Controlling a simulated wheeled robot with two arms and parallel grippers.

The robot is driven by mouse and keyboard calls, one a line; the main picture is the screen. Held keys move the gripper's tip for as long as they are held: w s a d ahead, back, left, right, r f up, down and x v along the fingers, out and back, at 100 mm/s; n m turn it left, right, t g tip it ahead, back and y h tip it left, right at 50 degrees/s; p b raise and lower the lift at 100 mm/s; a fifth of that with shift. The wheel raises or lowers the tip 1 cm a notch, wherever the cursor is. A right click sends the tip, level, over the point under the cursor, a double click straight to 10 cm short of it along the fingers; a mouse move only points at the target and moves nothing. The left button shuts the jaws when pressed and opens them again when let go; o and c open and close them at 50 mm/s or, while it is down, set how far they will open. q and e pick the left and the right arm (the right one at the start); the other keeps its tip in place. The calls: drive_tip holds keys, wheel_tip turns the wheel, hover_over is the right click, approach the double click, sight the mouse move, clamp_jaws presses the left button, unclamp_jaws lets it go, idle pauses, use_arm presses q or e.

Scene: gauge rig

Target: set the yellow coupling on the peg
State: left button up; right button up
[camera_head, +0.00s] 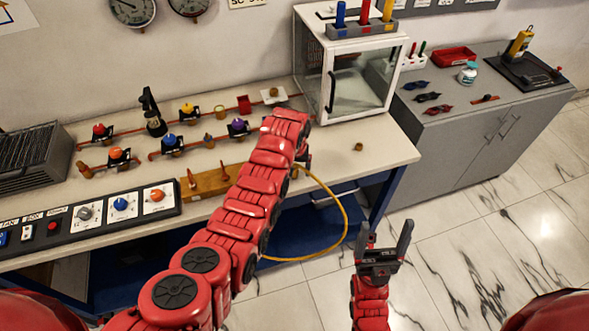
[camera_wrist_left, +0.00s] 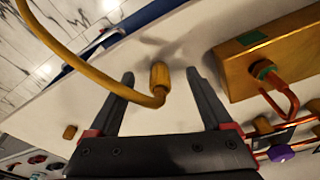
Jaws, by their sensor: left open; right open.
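The yellow coupling (camera_wrist_left: 160,77) is the brass-yellow end of a yellow hose (camera_head: 344,215). In the left wrist view it lies over the pale bench top between the spread fingertips of my left gripper (camera_wrist_left: 159,73), with a gap to each finger. In the head view my left arm hides the coupling and most of that gripper. A yellow-brown block (camera_head: 210,183) carries upright orange pegs (camera_head: 191,179); it also shows at the right of the left wrist view (camera_wrist_left: 270,50), with green patches. My right gripper (camera_head: 384,240) is open and empty, in front of the bench.
A glass-walled cabinet (camera_head: 352,75) stands behind my left gripper. Pipes with coloured valve knobs (camera_head: 170,142) run along the bench, and a control panel (camera_head: 95,217) lies at front left. A small brass piece (camera_head: 358,147) sits on otherwise clear bench top at right.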

use_arm(q)
drive_tip(key=shift+r+b, duration=0.3)
drive_tip(key=shift+r, duration=0.25)
drive_tip(key=r, duration=0.1)
drive_tip(key=r+b, duration=0.1)
drive_tip(key=r, duration=0.2)
drive_tip(key=shift+s+r+b, duration=0.25)
drive_tip(key=shift+s+b, duration=0.1)
drive_tip(key=shift+b, duration=0.05)
wheel_tip(320, 180, up, 12)
drive_tip(key=s+p, duration=0.1)
drive_tip(key=p, duration=0.9)
drive_tip(key=shift+s+f, duration=0.2)
drive_tip(key=shift+s, duration=0.2)
drive_tip(key=shift+a, duration=0.1)
